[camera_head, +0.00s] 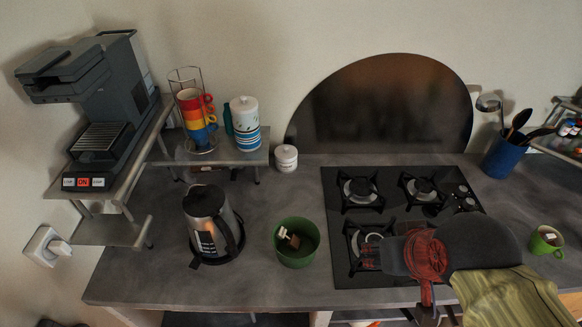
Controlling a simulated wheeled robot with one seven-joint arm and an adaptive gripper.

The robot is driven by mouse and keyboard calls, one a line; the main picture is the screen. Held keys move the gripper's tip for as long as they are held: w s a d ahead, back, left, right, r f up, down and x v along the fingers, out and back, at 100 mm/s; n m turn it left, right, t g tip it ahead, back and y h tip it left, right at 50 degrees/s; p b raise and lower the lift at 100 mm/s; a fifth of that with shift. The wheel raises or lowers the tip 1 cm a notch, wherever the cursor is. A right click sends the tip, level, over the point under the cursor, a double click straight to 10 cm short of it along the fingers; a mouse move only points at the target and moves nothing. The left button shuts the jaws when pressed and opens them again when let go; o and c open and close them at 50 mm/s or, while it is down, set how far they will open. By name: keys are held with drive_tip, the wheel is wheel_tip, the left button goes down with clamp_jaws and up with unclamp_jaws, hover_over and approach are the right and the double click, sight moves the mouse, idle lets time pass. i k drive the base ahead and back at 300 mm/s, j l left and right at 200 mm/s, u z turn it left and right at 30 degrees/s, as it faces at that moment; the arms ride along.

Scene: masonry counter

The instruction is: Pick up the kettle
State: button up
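The kettle (209,222) is steel with a black handle and black base. It stands upright on the grey counter, left of the green pot. My gripper (372,258) appears to be the dark end beside a red part at the lower right, above the front of the black hob. It is well to the right of the kettle and apart from it. Its fingers are small and dark against the hob, so I cannot tell whether they are open or shut.
A green pot (297,243) stands between the kettle and the hob (397,207). A coffee machine (95,98) sits on a raised shelf (131,178) at left. Stacked cups (196,112) and a canister (244,123) stand behind the kettle. Bare counter (150,275) lies front left.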

sight(219, 238)
drive_tip(key=u, duration=1.25)
